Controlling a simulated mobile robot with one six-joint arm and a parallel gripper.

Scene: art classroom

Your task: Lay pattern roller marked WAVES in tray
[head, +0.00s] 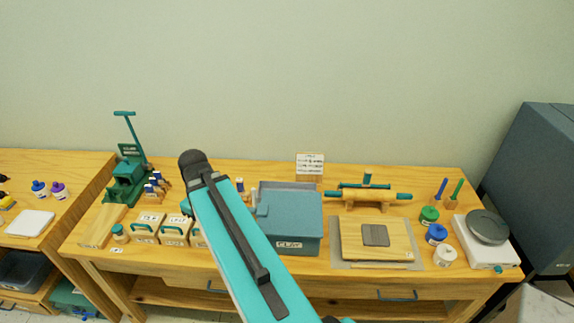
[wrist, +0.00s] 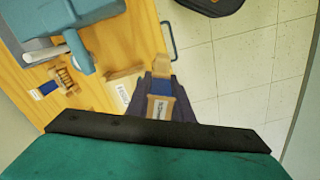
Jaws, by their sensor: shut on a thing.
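My gripper (wrist: 160,98) is shut on a wooden roller (wrist: 160,108) with a blue band, seen in the wrist view. The roller's pale label carries dark lettering that I cannot read surely. In the head view my arm hides the gripper and the held roller.
Labelled wooden boxes (head: 146,228) stand left of my arm, with blue-banded pieces (head: 153,191) behind. A green press (head: 127,175) is at left. A board on a grey mat (head: 375,242), a roller stand (head: 367,197), paint jars (head: 436,234) and a scale (head: 487,242) are at right.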

